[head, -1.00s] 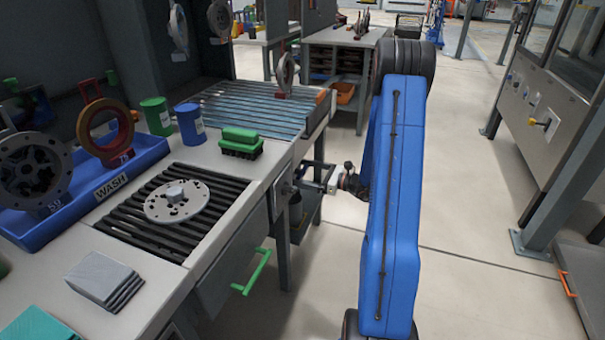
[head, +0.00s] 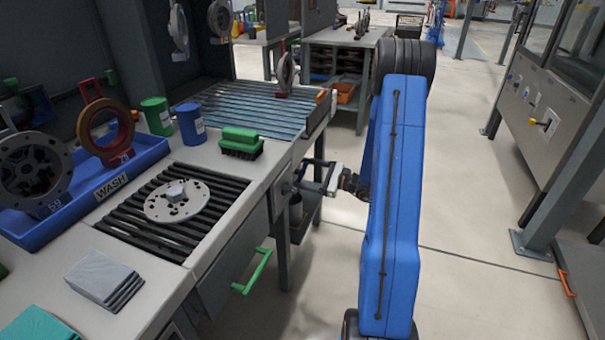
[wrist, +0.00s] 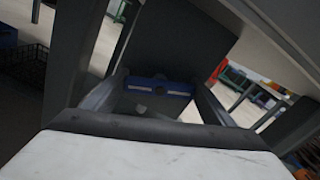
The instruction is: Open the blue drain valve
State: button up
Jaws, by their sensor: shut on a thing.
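My gripper (head: 303,173) reaches in below the bench top, at the bench's side near its right edge. In the wrist view my gripper (wrist: 158,90) has a dark finger on each side of a blue bar, the drain valve handle (wrist: 158,85), and is shut on it. The bar lies nearly level across that picture and has pale strips on its face. The valve body behind it is mostly dark and hidden. In the head view the handle is too small and covered to make out.
The bench (head: 215,155) holds a grate with a grey flanged disc (head: 178,203), a green brush (head: 241,142) and a blue wash tray (head: 125,190). A green drawer handle (head: 252,272) sticks out below. Open floor lies right of my arm.

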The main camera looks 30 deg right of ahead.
jog(key=n, duration=0.7)
jog(key=shift+f, duration=0.1)
jog(key=n, duration=0.6)
jog(key=shift+s+n, duration=0.1)
jog(key=shift+n, duration=0.2)
dwell(0.3)
jog(key=o, duration=1)
jog(key=shift+o, duration=0.2)
jog(key=v, duration=1.7)
jog(key=shift+s, duration=0.2)
jog(key=shift+d+f, duration=0.1)
jog(key=shift+d, duration=0.05)
